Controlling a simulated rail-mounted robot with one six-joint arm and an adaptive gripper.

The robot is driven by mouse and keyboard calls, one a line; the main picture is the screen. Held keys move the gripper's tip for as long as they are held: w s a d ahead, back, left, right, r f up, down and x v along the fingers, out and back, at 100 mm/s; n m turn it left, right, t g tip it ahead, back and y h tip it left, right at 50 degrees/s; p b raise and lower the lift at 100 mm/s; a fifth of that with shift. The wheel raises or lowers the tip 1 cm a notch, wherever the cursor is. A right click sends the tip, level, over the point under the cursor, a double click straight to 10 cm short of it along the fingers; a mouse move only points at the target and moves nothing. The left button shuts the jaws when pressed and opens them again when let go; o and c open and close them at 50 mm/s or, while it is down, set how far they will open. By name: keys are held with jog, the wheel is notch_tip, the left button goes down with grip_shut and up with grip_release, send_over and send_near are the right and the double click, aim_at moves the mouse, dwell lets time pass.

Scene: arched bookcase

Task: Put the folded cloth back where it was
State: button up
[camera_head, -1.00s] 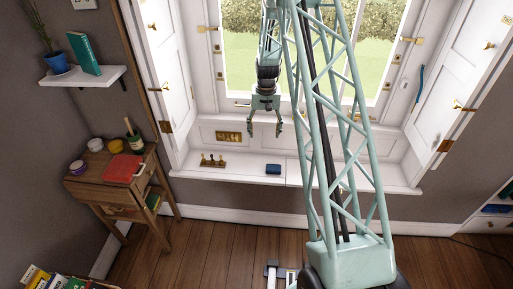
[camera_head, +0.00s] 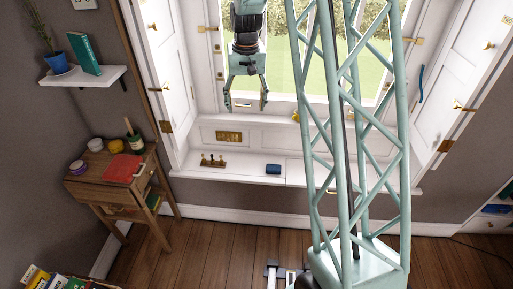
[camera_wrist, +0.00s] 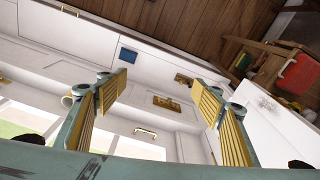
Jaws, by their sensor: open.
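A small dark blue folded-looking item (camera_head: 273,169) lies on the white window seat (camera_head: 240,172); it also shows in the wrist view (camera_wrist: 127,55), near the top. A flat red item (camera_head: 124,168) lies on the wooden side table at left, and it also shows in the wrist view (camera_wrist: 296,73). I cannot tell for certain which of them is the folded cloth. My gripper (camera_head: 246,101) is open and empty, in front of the window and above the seat. Its two fingers (camera_wrist: 156,92) are wide apart in the wrist view, with nothing between them. It touches neither item.
A brass stand (camera_head: 213,161) sits on the seat left of the blue item. The side table (camera_head: 88,186) also holds a green bottle (camera_head: 133,134) and several jars. A white wall shelf (camera_head: 83,79) holds a plant and a teal book. The seat right of the blue item looks clear.

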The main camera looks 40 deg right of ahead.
jog(key=s+a+r+n+t, duration=0.1)
jog(key=s+a+r, duration=0.8)
jog(key=r, duration=0.2)
jog(key=s+a+r+n, duration=0.2)
jog(key=s+a+r, duration=0.6)
jog(key=s+r, duration=0.25)
jog(key=s+a+r+n, duration=0.1)
jog(key=s+a, duration=0.4)
jog(key=s, duration=0.7)
jog(key=s+a+r+n+t, duration=0.1)
jog(key=s+a, duration=0.3)
jog(key=s, duration=0.8)
jog(key=shift+s+a+r+t+y, duration=0.3)
jog(key=shift+s+a+r, duration=0.05)
jog(key=shift+r, duration=0.4)
